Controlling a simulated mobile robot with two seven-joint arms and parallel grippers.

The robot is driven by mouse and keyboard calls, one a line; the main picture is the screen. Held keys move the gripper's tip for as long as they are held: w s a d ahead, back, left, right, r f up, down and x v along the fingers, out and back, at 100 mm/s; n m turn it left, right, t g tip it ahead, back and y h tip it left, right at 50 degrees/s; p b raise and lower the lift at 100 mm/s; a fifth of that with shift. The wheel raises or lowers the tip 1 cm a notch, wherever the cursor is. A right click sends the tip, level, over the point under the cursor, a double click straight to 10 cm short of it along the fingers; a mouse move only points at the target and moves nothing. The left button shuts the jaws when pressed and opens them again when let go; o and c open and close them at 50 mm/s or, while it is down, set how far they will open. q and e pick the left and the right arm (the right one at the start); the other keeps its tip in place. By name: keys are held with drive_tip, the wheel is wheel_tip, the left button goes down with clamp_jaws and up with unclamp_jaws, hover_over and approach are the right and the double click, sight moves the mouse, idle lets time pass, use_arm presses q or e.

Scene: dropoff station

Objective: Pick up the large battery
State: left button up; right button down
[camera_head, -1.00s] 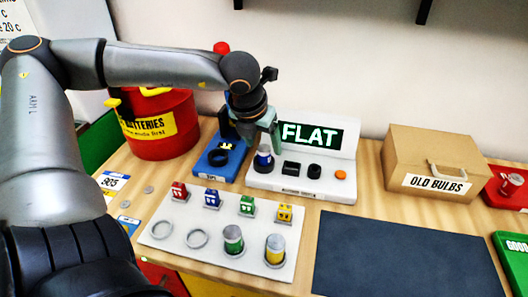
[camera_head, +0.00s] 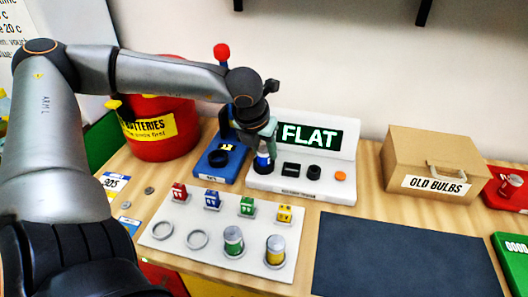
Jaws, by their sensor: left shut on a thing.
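My left gripper (camera_head: 265,143) points down over the white tester (camera_head: 313,188) and is shut on a blue and white battery (camera_head: 262,160). The battery is upright at the tester's left end; I cannot tell whether its base still touches the tester. The tester's screen (camera_head: 309,136) reads FLAT. A green battery (camera_head: 233,239) and a yellow battery (camera_head: 275,249) stand upright in rings on the white board (camera_head: 211,262). Two other rings there are empty. My right gripper is not in view.
A blue device (camera_head: 221,160) stands left of the tester, with a red batteries bin (camera_head: 160,140) behind it. Small coloured blocks line the white board's back edge. A cardboard OLD BULBS box (camera_head: 432,160) is at right. The dark mat (camera_head: 405,257) is clear.

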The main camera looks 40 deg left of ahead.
use_arm(q)
clamp_jaws()
drive_tip(key=shift+r, duration=0.15)
